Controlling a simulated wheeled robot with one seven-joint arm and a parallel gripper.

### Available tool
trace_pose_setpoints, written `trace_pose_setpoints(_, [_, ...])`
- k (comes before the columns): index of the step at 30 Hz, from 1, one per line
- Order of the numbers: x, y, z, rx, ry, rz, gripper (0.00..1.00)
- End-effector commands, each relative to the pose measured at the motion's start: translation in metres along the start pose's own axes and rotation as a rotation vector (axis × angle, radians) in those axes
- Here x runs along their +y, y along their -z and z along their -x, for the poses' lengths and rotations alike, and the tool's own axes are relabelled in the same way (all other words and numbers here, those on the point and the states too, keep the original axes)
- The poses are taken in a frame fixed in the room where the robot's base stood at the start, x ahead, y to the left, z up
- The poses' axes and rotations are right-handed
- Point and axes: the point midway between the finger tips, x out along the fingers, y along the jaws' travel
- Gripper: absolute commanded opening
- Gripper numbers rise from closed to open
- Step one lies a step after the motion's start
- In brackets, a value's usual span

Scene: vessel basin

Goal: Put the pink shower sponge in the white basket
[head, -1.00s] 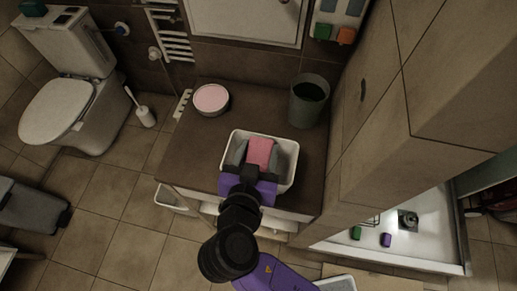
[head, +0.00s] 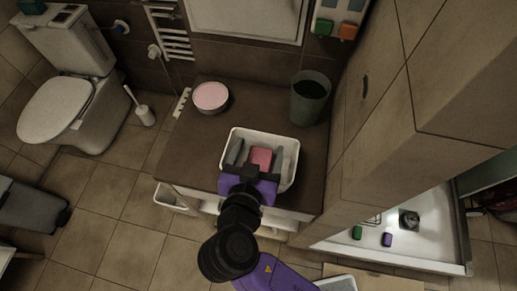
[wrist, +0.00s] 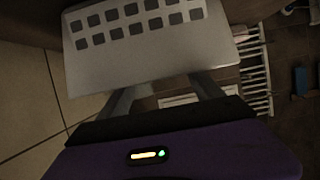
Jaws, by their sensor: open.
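The pink shower sponge (head: 261,158) lies inside the white basket (head: 290,176), which stands on the dark counter. My gripper (head: 256,155) reaches into the basket from the front. Its two grey fingers are open and spread, with the sponge between or just below them. I see no grip on the sponge. In the wrist view the fingers (wrist: 163,85) are apart, in front of a pale panel with rows of dark squares, probably the basket's wall. The sponge does not show there.
On the dark counter (head: 200,140) a round pink-topped container (head: 210,97) stands behind left and a dark green bin (head: 309,98) behind right. A tall tiled wall (head: 380,140) rises at the right. The counter left of the basket is clear.

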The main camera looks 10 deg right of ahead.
Motion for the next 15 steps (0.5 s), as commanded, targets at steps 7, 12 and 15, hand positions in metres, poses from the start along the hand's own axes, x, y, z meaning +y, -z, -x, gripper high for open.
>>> trace_pose_setpoints(7, [-0.002, 0.009, 0.024, 0.002, 0.005, 0.0, 0.75])
trace_pose_setpoints(12, [-0.002, 0.008, 0.063, 0.001, 0.006, -0.002, 0.75])
trace_pose_setpoints(15, [-0.002, 0.009, 0.083, 0.001, 0.004, -0.001, 0.75])
